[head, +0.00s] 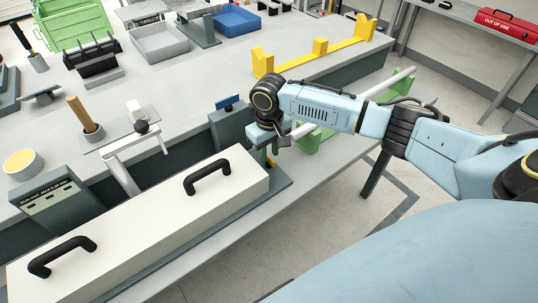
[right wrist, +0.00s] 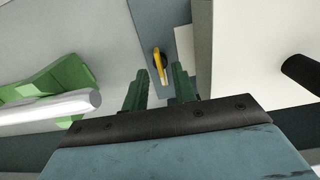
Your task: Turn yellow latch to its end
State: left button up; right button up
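The yellow latch (right wrist: 160,66) shows in the right wrist view, on a dark grey plate beside the white cover. It lies just beyond the fingertips of my right gripper (right wrist: 158,84), roughly in line with the gap between them. The green fingers are apart with nothing between them, and no contact with the latch shows. In the head view my right gripper (head: 278,142) is low beside the end of the white cover (head: 150,225). A small bit of yellow (head: 270,161) shows under it; most of the latch is hidden there. My left gripper is not in view.
The white cover carries two black handles (head: 207,177). A light grey rod (right wrist: 50,108) rests on a green holder (right wrist: 45,84) to the left of the gripper. A yellow rack (head: 320,50), blue tray (head: 236,21) and grey tray (head: 160,42) stand farther back on the bench.

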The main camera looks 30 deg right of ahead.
jog(key=shift+f, duration=0.5)
jog(key=shift+w+f, duration=0.1)
jog(key=shift+f, duration=0.2)
jog(key=shift+c, duration=0.6)
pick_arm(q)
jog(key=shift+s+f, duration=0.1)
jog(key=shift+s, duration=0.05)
pick_arm(e)
grip_shut()
jog(key=shift+r, duration=0.1)
